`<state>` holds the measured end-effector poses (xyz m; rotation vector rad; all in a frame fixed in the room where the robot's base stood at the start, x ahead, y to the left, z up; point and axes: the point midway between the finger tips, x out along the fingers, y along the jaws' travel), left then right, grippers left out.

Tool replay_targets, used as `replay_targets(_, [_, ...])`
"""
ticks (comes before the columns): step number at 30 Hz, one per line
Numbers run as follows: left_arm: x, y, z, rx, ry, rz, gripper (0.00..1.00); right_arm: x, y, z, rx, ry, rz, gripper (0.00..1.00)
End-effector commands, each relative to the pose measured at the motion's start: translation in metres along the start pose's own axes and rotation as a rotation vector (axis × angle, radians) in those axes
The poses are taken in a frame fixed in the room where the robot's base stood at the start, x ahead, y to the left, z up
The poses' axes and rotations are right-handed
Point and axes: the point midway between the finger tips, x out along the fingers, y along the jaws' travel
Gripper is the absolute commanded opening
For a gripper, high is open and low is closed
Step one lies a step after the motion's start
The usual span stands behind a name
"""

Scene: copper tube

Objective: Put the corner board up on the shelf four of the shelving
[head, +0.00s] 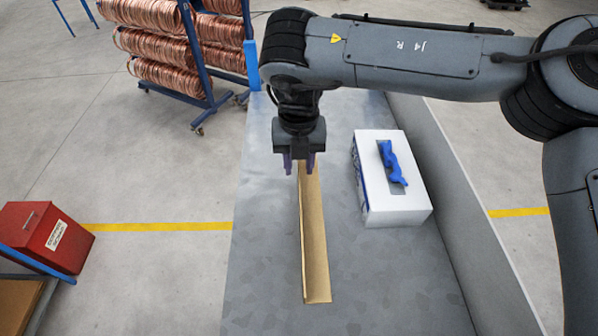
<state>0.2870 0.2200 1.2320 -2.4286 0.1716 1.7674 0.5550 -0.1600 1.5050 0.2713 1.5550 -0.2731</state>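The corner board (315,245) is a long tan L-shaped strip. It lies lengthwise on the grey metal table (265,270). My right gripper (300,165) points down over the far end of the board, with purple fingers at that end. One finger shows on the left and one on the right, with a gap between them. Whether the fingers touch the board cannot be told. My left gripper is not in view. The shelving and its shelf four cannot be made out in this view.
A white box (405,206) with a blue item (391,163) on top stands right of the board. A raised grey edge (445,190) runs along the table's right side. A blue rack (200,60) of copper coils stands behind. A red bin (42,236) is at left.

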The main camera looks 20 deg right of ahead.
Motion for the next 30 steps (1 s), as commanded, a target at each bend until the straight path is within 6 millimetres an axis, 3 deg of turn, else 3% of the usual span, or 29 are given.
replay_targets(6, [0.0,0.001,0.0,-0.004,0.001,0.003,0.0,-0.041,0.0,0.0,0.001,-0.003,0.0,0.34])
replay_targets(12, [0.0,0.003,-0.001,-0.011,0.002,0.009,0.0,-0.066,0.0,0.0,-0.001,-0.002,-0.001,0.34])
replay_targets(18, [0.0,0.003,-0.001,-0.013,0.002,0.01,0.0,-0.076,0.0,0.0,0.0,0.001,0.0,0.34])
replay_targets(30, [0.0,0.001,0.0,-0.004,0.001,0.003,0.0,-0.076,0.0,0.0,-0.001,0.001,0.0,0.34])
